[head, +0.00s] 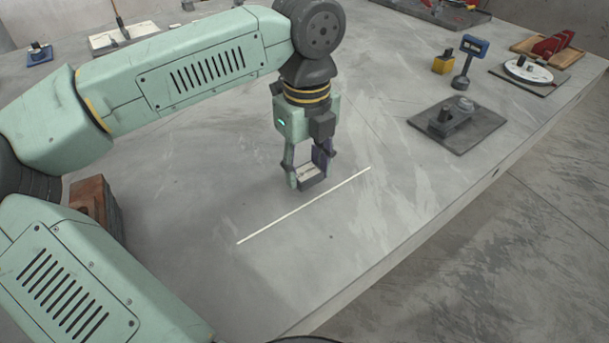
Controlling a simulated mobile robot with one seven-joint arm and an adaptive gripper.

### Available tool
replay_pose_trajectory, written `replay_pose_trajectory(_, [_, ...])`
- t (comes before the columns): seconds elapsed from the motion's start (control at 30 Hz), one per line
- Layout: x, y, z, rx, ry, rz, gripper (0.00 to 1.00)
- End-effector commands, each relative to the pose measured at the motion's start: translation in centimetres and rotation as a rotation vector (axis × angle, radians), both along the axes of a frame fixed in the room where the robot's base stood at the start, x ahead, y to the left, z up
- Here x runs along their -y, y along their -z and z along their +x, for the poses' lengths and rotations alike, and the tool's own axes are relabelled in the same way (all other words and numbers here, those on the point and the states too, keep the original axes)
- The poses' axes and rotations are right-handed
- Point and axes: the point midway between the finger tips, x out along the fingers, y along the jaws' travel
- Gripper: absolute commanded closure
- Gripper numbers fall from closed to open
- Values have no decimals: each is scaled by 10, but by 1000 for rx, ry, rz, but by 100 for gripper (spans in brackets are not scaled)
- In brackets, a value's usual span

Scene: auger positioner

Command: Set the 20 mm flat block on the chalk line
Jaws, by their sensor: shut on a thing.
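The chalk line (275,222) is a thin white stroke running diagonally across the grey table, from lower left to upper right. My gripper (311,176) points down just behind the middle of the line in the head view. It is shut on a small flat block (309,170), pale grey on top with a darker front side. The fingers partly hide the block's ends. The block appears just beyond the line, and I cannot tell whether its underside touches the table.
A reddish-brown block (90,199) stands at the left, partly behind my arm. A dark mat with a grey device (440,122) lies to the right. A yellow block (443,64), a blue-headed stand (473,48) and a white disc (522,72) are farther back. The table around the line is clear.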

Motion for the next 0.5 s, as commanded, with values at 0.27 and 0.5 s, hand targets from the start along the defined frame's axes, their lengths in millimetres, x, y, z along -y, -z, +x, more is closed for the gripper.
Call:
replay_pose_trajectory(0.27, [-3,33,0,0,-1,-1,98])
replay_pose_trajectory(0.5, [-3,35,0,1,-2,-1,98])
